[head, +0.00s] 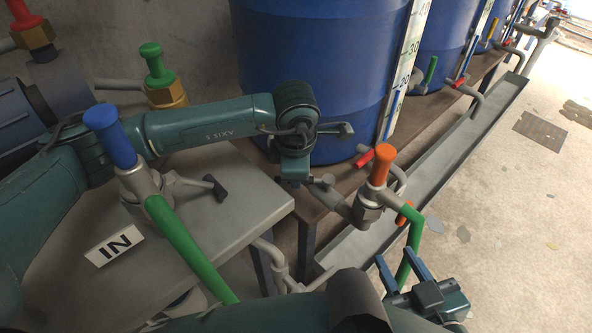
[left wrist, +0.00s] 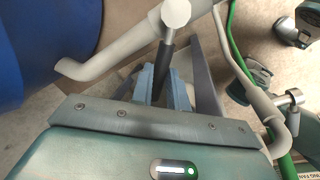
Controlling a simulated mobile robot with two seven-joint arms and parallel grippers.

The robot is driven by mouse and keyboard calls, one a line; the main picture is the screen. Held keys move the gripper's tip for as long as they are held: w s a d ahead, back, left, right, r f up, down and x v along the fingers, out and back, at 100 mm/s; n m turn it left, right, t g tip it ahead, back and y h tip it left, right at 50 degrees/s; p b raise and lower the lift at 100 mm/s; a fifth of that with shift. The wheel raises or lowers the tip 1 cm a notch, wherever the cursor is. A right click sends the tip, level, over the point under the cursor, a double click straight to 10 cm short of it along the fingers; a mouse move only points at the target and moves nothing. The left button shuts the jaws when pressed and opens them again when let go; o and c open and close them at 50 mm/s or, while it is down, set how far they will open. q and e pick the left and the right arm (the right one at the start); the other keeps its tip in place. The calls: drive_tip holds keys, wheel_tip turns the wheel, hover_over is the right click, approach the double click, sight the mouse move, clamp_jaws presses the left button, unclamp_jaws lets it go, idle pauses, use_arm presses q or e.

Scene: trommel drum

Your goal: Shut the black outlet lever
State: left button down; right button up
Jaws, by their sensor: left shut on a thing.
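The black outlet lever (left wrist: 166,62) runs down from a round grey knob on a pale pipe in the left wrist view. My left gripper (left wrist: 162,82) is shut on it, with a blue finger on either side. In the head view my left gripper (head: 300,181) is at the pipework below the big blue drum, and its arm hides most of the lever there. My right gripper (head: 394,264) is open and empty at the lower right of the head view, apart from the lever.
An orange-capped valve (head: 380,168) with a green hose stands just right of my left gripper. A blue-capped valve (head: 110,135), a black-handled lever (head: 212,186) and an IN sign (head: 115,245) are on the grey table. A long grey trough (head: 440,160) runs beside the drums. The floor at right is open.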

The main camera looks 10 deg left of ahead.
use_arm(q)
drive_tip(key=c, duration=1.4)
unclamp_jaws()
drive_tip(key=shift+o, duration=0.2)
wheel_tip(320, 180, up, 13)
drive_tip(key=s+p, duration=0.2)
drive_tip(key=shift+s+d, duration=0.15)
drive_tip(key=shift+s, duration=0.15)
use_arm(e)
drive_tip(key=shift+s+d+r+m+g, duration=0.2)
drive_tip(key=shift+s+r+m+g, duration=0.15)
drive_tip(key=shift+s+g, duration=0.2)
use_arm(q)
drive_tip(key=shift+c, duration=0.4)
use_arm(e)
drive_tip(key=shift+w, duration=0.1)
